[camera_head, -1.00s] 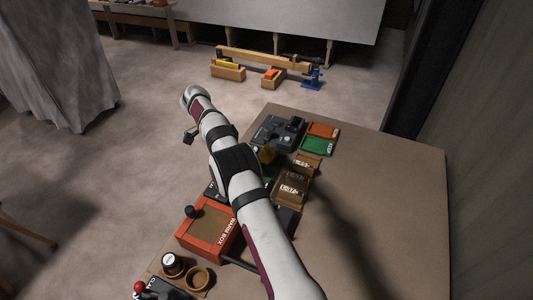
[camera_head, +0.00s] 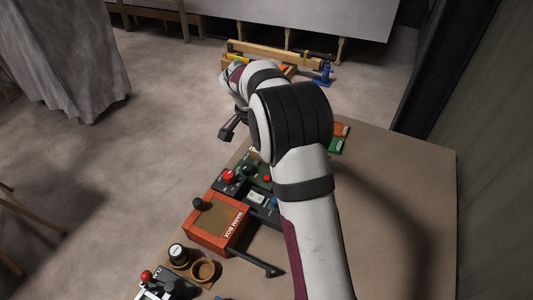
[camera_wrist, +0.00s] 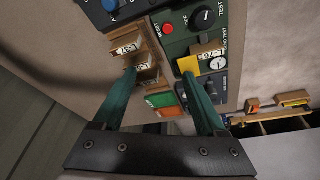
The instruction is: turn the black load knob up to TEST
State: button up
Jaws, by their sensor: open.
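The black load knob (camera_wrist: 203,20) is on a dark green panel at the top of the wrist view, between the words OFF and TEST. I cannot tell exactly where it points. My gripper (camera_wrist: 158,73) is open and empty, its two teal fingers apart. It is off the knob, which lies beyond the right finger, higher in the picture. A yellow block (camera_wrist: 189,65) shows by the right fingertip.
A red button (camera_wrist: 168,29) and a round gauge (camera_wrist: 218,63) are near the knob. Brown labelled blocks (camera_wrist: 145,66) stand by the left finger. Green and orange trays (camera_wrist: 160,99) lie between the fingers. The orange box (camera_head: 216,222) stands nearer; the table's right side is clear.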

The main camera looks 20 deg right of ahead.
aim_at(247, 166)
jog(key=a+r+n+t+y, duration=0.2)
jog(key=a+n+t, duration=0.1)
jog(key=a+n, duration=0.55)
jog(key=shift+n+t, duration=0.3)
jog(key=shift+n, duration=0.65)
jog(key=x, duration=0.5)
jog(key=d+x, duration=0.1)
jog(key=x, duration=0.4)
jog(key=d+x, duration=0.1)
jog(key=x, duration=0.4)
jog(key=shift+s+f, duration=0.2)
jog(key=shift+s, duration=0.05)
grip_shut()
